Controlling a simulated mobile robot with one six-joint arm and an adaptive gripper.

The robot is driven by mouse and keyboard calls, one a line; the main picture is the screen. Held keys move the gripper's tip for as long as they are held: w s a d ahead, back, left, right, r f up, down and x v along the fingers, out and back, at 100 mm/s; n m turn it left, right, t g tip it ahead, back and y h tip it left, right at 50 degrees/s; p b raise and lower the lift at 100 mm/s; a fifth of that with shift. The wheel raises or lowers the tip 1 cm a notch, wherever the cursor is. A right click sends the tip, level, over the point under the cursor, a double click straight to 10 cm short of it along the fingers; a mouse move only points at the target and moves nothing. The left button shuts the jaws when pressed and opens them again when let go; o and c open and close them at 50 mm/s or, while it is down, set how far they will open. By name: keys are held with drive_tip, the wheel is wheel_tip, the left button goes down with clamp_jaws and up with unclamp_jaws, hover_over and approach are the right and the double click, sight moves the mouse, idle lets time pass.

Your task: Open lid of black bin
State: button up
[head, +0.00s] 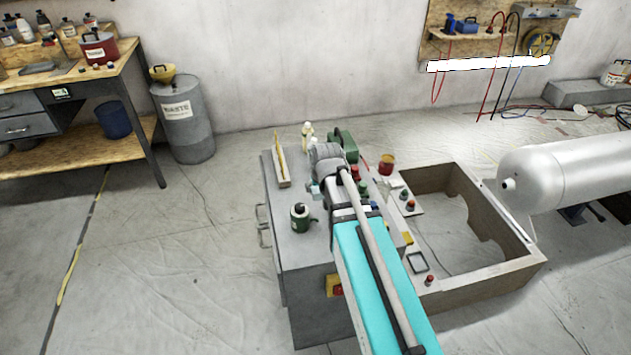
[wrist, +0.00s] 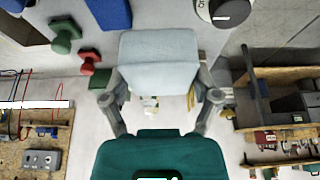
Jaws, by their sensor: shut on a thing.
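I cannot make out a black bin or its lid in either view. My gripper (wrist: 160,82) shows in the wrist view, with its two grey fingers on either side of a pale blue-white block (wrist: 158,55). The gripper is shut on this block, which covers much of what lies beyond. In the head view my arm reaches over a grey cabinet (head: 290,250), and its wrist hides the fingers. A small pale blue bit shows near the wrist there; I cannot tell if it is the same block.
A wooden frame box (head: 500,275) and a silver tank (head: 570,172) are to the right. A grey waste drum (head: 186,125) and workbench (head: 128,75) stand left. The left floor is clear.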

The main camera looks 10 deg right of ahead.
drive_tip(key=shift+s+r, duration=0.1)
drive_tip(key=shift+s, duration=0.05)
idle(0.6)
wheel_tip(320, 180, up, 5)
drive_tip(key=p, duration=0.5)
